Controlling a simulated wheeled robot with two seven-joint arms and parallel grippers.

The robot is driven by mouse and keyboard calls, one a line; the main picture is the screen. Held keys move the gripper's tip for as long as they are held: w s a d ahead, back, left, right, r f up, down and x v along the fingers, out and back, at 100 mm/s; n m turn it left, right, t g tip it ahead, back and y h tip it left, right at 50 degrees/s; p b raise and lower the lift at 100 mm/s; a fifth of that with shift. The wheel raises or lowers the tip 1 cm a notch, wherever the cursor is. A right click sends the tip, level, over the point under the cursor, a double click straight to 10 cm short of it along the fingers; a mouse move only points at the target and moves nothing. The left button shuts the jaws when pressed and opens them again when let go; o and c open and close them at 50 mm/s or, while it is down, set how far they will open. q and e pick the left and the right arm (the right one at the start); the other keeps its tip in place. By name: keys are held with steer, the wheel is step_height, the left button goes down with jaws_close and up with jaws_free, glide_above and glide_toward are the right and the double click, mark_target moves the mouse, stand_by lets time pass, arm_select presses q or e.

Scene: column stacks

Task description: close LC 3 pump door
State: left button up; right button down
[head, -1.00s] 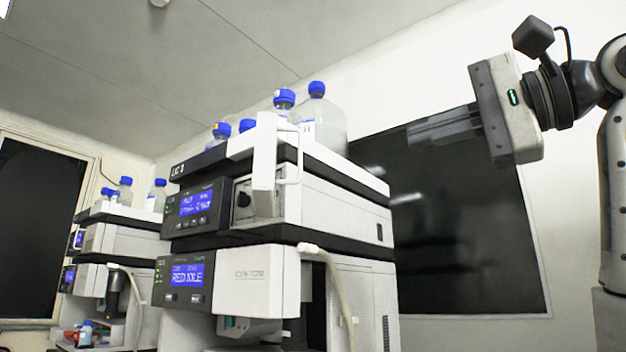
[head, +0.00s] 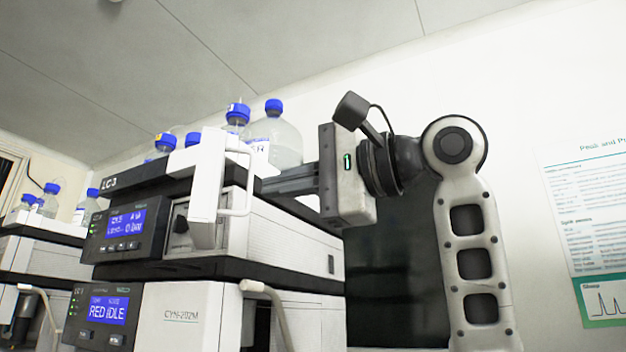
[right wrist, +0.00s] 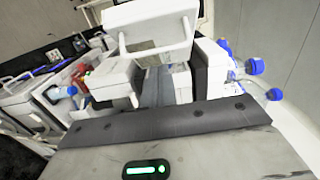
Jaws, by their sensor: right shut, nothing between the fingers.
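The LC 3 pump door (head: 207,190) is a white panel with a looped handle (head: 240,180). It stands open, swung out from the front of the upper unit, beside the blue display (head: 125,222). My right gripper (head: 268,186) is shut and empty, its grey fingers pointing left at the stack's upper right side, behind the handle in the picture. I see a gap between the fingers and the door. In the right wrist view the shut fingers (right wrist: 155,85) point toward the white door and handle (right wrist: 150,28). My left gripper is not in view.
Blue-capped bottles (head: 275,135) stand on top of the stack, close to my right gripper. A pale hose (head: 265,295) hangs at the lower unit. Another instrument stack (head: 40,240) is at the left. A poster (head: 590,220) hangs on the right wall.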

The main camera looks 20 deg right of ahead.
steer(key=shift+s+a, duration=0.15)
steer(key=shift+a, duration=0.25)
